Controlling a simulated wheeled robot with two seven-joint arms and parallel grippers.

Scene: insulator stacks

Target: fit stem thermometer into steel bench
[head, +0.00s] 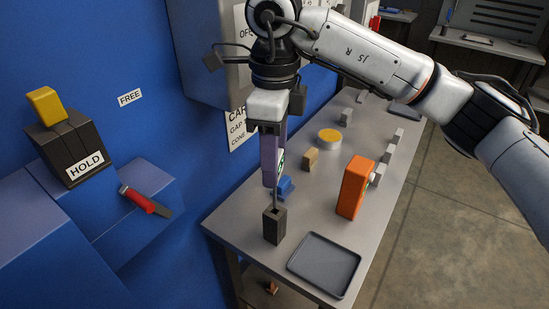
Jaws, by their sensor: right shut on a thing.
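My right gripper (271,178) comes down over the near end of the steel bench (232,212) and is shut on the stem thermometer (281,162). The fingers hide much of it; a pale edge with green marks shows beside them. Its thin stem points straight down to the top of a small dark block (275,228) on the bench. The stem's tip is at or just above the dark opening in the block's top; I cannot tell whether it is inside. My left gripper is out of view.
An orange block (354,187) and a grey tray (324,265) stand near the dark block. A blue piece (284,187), a tan block (310,159) and a yellow-topped disc (329,139) lie behind. A red-handled tool (146,201) rests on the blue ledge at left.

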